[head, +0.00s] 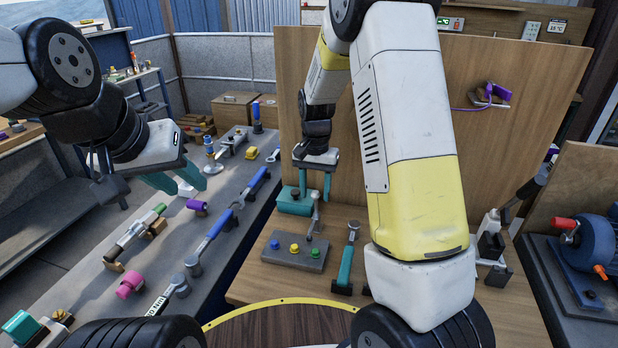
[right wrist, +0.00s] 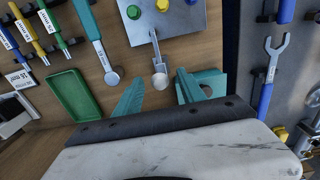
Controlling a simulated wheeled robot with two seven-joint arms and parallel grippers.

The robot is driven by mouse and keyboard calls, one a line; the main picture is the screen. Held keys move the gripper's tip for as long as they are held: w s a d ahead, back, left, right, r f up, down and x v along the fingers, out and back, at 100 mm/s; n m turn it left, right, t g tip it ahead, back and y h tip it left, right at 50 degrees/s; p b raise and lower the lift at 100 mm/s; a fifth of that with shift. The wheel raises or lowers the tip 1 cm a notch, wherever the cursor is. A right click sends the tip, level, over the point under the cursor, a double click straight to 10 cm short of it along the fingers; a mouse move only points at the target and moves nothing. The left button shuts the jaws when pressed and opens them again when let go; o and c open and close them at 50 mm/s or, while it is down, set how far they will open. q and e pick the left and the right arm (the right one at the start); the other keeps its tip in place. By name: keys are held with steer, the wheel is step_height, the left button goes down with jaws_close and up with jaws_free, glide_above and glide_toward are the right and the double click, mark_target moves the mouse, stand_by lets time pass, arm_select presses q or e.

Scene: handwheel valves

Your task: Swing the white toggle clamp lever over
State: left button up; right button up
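A pale grey-white lever with a round knob (head: 316,212) stands on a grey plate (head: 288,262) on the wooden bench; I take it for the toggle clamp lever. The lever (right wrist: 157,58) also shows in the right wrist view, its knob just ahead of the gap between the fingers. My right gripper (head: 314,196) points down with teal fingers apart, above and close to the lever. No contact is clear. The right gripper (right wrist: 155,98) looks empty in the wrist view. My left gripper (head: 187,189) is open and empty over the grey bench at left.
Blue, yellow and green buttons (head: 294,248) sit on the plate. A teal block (head: 292,204) is close left of my right gripper. A teal-handled tool (head: 346,264) lies right of the plate. A green tray (right wrist: 74,97) is nearby. A wooden panel (head: 500,140) stands behind.

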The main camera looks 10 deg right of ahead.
steer(key=shift+r, duration=3.5)
